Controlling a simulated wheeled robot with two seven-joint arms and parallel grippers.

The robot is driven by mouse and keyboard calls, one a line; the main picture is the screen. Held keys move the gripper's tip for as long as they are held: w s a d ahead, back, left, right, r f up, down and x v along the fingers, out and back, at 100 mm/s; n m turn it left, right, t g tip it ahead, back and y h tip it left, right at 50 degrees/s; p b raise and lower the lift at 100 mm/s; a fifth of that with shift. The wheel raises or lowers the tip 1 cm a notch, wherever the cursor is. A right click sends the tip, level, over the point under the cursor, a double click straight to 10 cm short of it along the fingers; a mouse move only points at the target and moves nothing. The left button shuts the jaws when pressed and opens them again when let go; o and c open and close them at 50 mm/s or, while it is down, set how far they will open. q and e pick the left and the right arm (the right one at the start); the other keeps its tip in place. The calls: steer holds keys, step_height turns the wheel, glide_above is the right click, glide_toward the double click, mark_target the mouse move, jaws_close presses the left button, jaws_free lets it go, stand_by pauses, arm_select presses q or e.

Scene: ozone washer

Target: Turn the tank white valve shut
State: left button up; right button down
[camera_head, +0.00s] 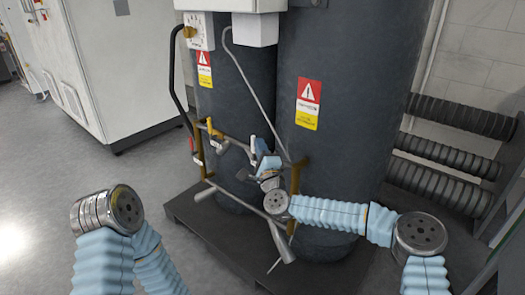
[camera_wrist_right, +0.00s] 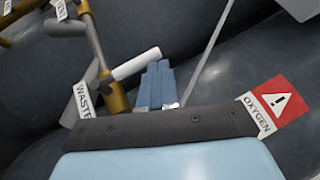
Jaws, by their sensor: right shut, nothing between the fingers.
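In the right wrist view, a white valve handle (camera_wrist_right: 137,64) sticks out from a brass pipe fitting (camera_wrist_right: 116,98), tilted up to the right. My right gripper (camera_wrist_right: 157,68) has its blue fingers together and empty, just to the right of the handle. I cannot tell whether they touch it. In the head view, my right gripper (camera_head: 260,146) is among the pipes in front of the dark tanks (camera_head: 338,60), and it partly hides the valve area there. My left arm shows at the lower left, but its gripper is out of view.
A white "WASTE" tag (camera_wrist_right: 82,102) hangs by the brass fitting. A yellow-handled valve (camera_head: 212,128) and a grey pipe frame are close to the right gripper. A rack of dark cylinders (camera_head: 455,115) stands at the right. Open floor (camera_head: 60,160) lies at the left.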

steer(key=shift+a+g, duration=0.1)
steer(key=shift+g, duration=0.2)
stand_by(0.4)
steer(key=b+v, duration=0.2)
steer(key=v, duration=1.2)
steer(key=s+f+n+g, duration=0.4)
steer(key=f, duration=0.5)
steer(key=s+f+n+g+y, duration=0.1)
steer(key=s+f+n+g, duration=0.25)
steer(key=f, duration=0.55)
steer(key=s+f+n+g, duration=0.3)
steer(key=s+f+g, duration=0.1)
steer(key=f, duration=0.5)
steer(key=s+d+f+n+g+h, duration=0.1)
steer(key=s+d+f+n+g, duration=0.1)
steer(key=s+d+f, duration=0.4)
steer(key=s+d+f+n+g+h, duration=0.2)
steer(key=s+d+f+g, duration=0.3)
steer(key=s, duration=0.6)
steer(key=shift+d+f, duration=0.55)
steer(key=shift+d, duration=0.05)
